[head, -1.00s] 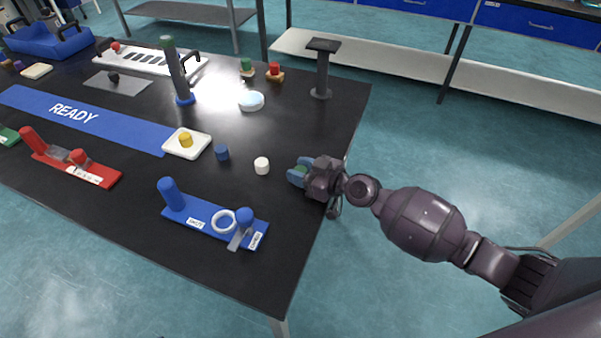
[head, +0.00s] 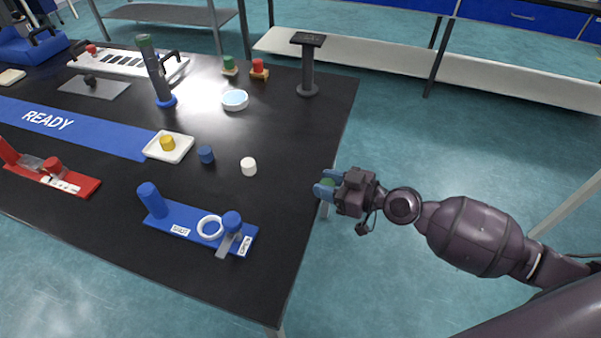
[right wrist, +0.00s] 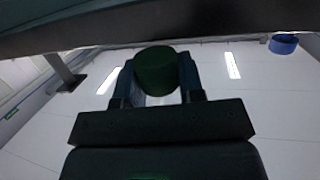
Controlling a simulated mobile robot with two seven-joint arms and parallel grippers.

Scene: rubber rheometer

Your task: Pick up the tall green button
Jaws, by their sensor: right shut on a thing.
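The tall green button (right wrist: 155,70) is between the blue fingers of my right gripper in the right wrist view, and the gripper is shut on it. In the head view my right gripper (head: 326,188) is at the table's right edge, and only a little green shows between its fingers. My left gripper is not in view.
The black table (head: 110,215) carries a white cylinder (head: 249,167), a blue cylinder (head: 206,154), a white tray (head: 155,153) with a yellow button (head: 167,143), a blue fixture (head: 185,219) and a red fixture (head: 75,184). A dark stand (head: 308,70) rises at the far right corner.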

